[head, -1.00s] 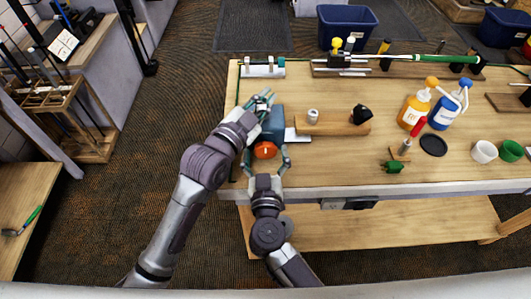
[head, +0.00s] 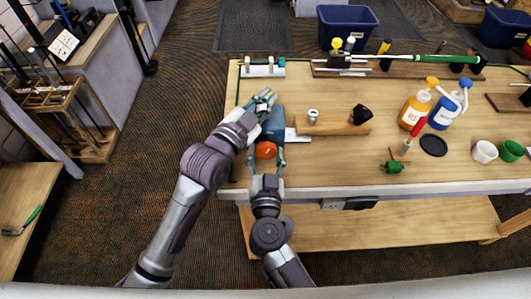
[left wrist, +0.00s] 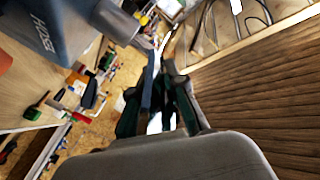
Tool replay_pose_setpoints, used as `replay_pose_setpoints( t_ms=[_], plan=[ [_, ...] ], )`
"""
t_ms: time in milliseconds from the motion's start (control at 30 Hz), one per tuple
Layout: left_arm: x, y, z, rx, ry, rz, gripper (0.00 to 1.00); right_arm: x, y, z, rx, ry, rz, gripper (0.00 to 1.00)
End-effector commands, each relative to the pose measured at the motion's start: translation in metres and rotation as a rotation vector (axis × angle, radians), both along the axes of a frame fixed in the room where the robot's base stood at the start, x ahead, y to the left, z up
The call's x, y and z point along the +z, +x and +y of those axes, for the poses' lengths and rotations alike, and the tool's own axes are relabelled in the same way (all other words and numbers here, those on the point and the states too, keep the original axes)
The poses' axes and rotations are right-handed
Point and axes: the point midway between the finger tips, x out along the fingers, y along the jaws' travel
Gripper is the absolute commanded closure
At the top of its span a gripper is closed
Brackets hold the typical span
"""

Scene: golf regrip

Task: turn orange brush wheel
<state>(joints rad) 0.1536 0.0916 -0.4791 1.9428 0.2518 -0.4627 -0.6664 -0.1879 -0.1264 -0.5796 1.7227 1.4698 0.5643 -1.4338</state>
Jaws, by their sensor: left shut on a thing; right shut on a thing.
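The orange brush wheel (head: 266,150) is on the near end of a blue machine (head: 273,124), at the left end of the workbench. My right gripper (head: 266,163) reaches it from the near side, its fingers shut on the wheel's sides. My left gripper (head: 263,98) is at the machine's back left. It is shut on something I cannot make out. In the left wrist view, its dark fingers (left wrist: 166,105) are close together, with a pale shiny patch between them. The blue machine (left wrist: 65,30) with lettering is at the upper left there.
A wooden block (head: 335,123) with a metal cup and a black piece lies right of the machine. Orange (head: 414,110) and blue (head: 444,112) pump bottles stand farther right. A green item (head: 394,167) lies near the bench's front edge. The bench (head: 330,172) is bare in front of the block.

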Motion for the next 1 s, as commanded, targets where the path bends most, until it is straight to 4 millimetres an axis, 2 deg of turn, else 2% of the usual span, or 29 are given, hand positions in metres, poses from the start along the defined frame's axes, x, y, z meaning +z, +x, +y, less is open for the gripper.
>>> replay_pose_setpoints(
  t_ms=[233,267,400,767,867,1000],
  plan=[
    [-0.003,-0.001,-0.001,-0.003,0.001,0.009,1.0,-0.001,-0.001,0.001,0.002,0.002,0.001,0.76],
    [-0.003,-0.001,-0.001,-0.003,0.001,0.009,1.0,-0.001,-0.001,0.001,0.002,0.002,0.001,0.39],
    [-0.003,-0.001,-0.001,-0.003,0.001,0.009,1.0,-0.001,0.0,0.001,0.002,0.001,0.001,0.16],
    [-0.003,-0.001,-0.001,-0.003,0.001,0.009,1.0,-0.001,-0.003,0.0,0.001,0.0,0.002,0.16],
    [-0.003,-0.001,-0.001,-0.003,0.001,0.009,1.0,-0.002,-0.012,0.001,0.001,0.0,0.003,0.16],
    [-0.003,-0.001,-0.001,-0.003,0.001,0.009,1.0,-0.002,-0.039,0.001,0.001,0.001,0.005,0.16]
  ],
)
